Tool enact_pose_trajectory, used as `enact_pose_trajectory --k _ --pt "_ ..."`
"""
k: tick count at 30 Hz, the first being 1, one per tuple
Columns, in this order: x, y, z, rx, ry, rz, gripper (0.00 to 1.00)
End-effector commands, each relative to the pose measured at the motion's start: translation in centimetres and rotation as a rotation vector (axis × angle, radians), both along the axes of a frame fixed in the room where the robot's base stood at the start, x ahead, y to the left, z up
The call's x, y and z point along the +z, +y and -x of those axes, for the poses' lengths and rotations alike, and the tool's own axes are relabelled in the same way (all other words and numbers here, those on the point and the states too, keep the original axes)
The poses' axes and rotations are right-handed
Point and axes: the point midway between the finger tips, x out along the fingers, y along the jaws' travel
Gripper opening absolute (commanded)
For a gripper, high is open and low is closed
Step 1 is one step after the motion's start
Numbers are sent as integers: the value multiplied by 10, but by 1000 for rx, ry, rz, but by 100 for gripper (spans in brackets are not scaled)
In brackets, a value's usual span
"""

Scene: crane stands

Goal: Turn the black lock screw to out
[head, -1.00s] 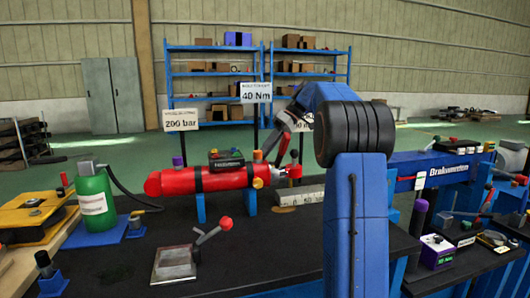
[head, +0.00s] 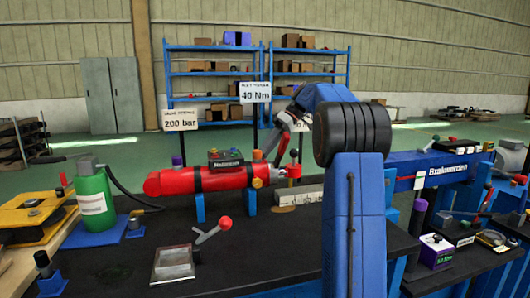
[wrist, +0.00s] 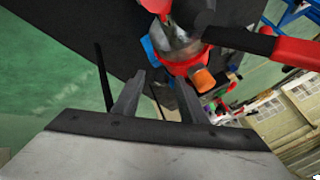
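The red cylinder (head: 222,179) lies across blue supports on the dark bench in the head view. At its right end are a brass knob (head: 257,183), a red ball (head: 294,171) and a small dark upright piece (head: 294,156). My gripper (head: 282,152) is above this end, partly behind my arm. In the wrist view my gripper (wrist: 158,88) has its two fingers apart with nothing between them. The cylinder's red end (wrist: 183,62) and an orange knob (wrist: 202,79) are beyond the fingertips.
A green bottle (head: 93,198) with a hose stands left. A grey ruled block (head: 309,194) sits right of the cylinder. The blue beam (head: 420,170) is further right.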

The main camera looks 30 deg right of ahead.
Motion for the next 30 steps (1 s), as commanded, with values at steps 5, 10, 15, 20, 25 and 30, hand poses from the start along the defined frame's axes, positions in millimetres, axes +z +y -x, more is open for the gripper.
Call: enact_pose_trajectory --k 5,10,15,20,25,30 --pt "8 0 -1 0 -3 1 38" --pt "34 0 -1 0 -4 2 38" --pt "64 -1 -1 -1 -2 1 38" --pt "86 -1 -1 0 -2 0 38" --pt "98 -1 0 0 0 1 38" --pt "100 0 0 -1 1 0 38"
